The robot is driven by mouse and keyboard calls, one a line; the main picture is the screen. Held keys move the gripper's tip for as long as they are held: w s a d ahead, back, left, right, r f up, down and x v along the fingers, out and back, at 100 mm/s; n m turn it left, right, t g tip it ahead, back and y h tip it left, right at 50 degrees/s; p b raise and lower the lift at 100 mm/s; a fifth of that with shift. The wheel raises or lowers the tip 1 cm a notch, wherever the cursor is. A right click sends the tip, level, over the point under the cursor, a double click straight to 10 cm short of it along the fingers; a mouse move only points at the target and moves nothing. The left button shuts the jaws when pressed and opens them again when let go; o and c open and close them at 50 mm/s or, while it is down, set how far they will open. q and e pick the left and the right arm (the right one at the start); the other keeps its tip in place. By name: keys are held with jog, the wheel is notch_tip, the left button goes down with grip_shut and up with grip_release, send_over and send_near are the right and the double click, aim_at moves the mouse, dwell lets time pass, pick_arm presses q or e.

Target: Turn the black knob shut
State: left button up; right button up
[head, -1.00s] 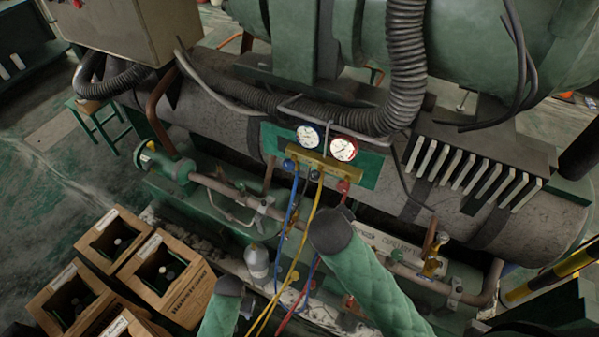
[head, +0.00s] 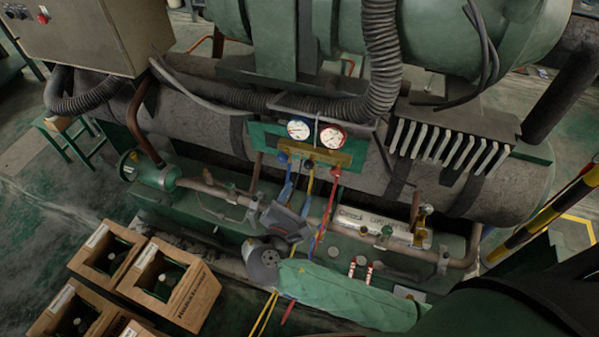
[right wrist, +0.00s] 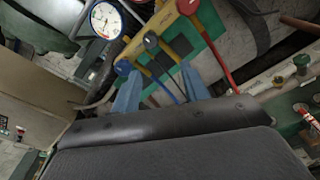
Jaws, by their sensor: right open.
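The black knob (head: 309,165) sits in the middle of the brass manifold (head: 322,153), between the blue knob (head: 282,158) and the red knob (head: 336,171). In the right wrist view the black knob (right wrist: 150,42) lies ahead of my right gripper (right wrist: 160,86). Its two blue fingers are apart, with nothing held between them. In the head view my right gripper (head: 296,193) is just below the manifold, pointing up at it. The knob's turned position cannot be told. My left gripper is out of view.
Blue, yellow and red hoses hang below the manifold around my right gripper. A blue gauge (head: 299,129) and a red gauge (head: 333,137) sit above. A pipe (head: 208,187) runs beneath.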

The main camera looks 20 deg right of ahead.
aim_at(308, 168)
jog(key=w+d+n+p, duration=0.1)
jog(key=n, duration=0.1)
jog(key=w+d+r+n+p, duration=0.1)
jog(key=w+n, duration=0.1)
jog(key=w+d+r+n+t+p, duration=0.1)
jog(key=w+n, duration=0.1)
jog(key=shift+d, duration=0.25)
jog(key=shift+p+x, duration=0.5)
jog(key=shift+x, duration=0.4)
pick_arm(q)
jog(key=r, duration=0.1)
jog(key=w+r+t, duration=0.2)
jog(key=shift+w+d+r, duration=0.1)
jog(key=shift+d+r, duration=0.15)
pick_arm(e)
jog(key=shift+f, duration=0.25)
grip_shut()
